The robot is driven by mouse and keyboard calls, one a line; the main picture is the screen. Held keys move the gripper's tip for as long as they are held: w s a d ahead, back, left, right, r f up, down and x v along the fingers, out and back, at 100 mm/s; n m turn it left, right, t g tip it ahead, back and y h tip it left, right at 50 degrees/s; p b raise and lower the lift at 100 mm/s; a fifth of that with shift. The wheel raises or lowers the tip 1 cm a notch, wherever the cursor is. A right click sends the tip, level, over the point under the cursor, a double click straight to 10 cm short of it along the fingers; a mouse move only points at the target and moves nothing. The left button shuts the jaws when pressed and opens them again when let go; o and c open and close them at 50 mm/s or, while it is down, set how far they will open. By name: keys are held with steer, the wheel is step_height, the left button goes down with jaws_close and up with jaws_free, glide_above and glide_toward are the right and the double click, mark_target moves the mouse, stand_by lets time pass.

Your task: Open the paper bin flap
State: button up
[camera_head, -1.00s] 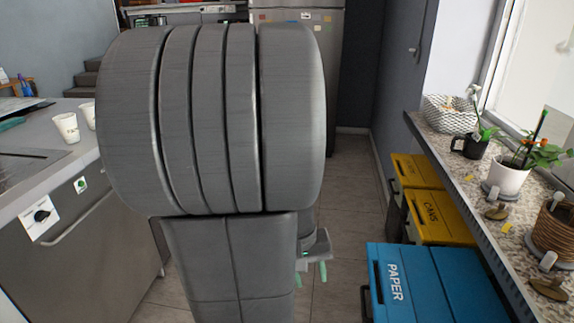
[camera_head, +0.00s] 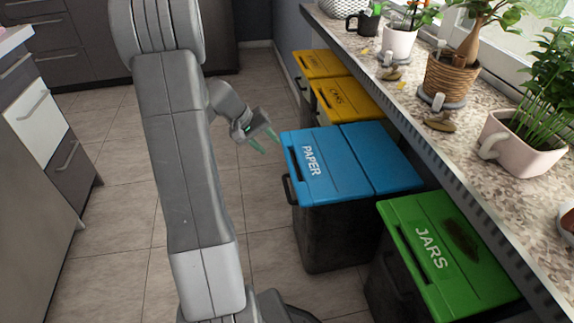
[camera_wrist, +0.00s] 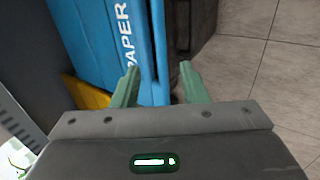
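The paper bin (camera_head: 340,225) has a dark body and a blue lid marked PAPER (camera_head: 325,176). Its flap lies flat and closed, with a dark slot along the left edge and a dark handle (camera_head: 288,190) below it. My gripper (camera_head: 269,143) is just off the lid's far left corner, with green fingers pointing toward the bin. Contact is not visible.
The green JARS bin (camera_head: 440,255) stands nearer, and the yellow CANS bin (camera_head: 345,100) stands behind the paper bin. A stone counter (camera_head: 400,90) with potted plants overhangs the bins on the right. Tiled floor (camera_head: 265,215) is clear to the left.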

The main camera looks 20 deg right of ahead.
mark_target(289, 165)
steer(key=b+x, duration=0.2)
steer(key=x, duration=0.8)
steer(key=shift+d+f+b, duration=0.2)
steer(key=shift+f+b, duration=0.15)
jaws_close()
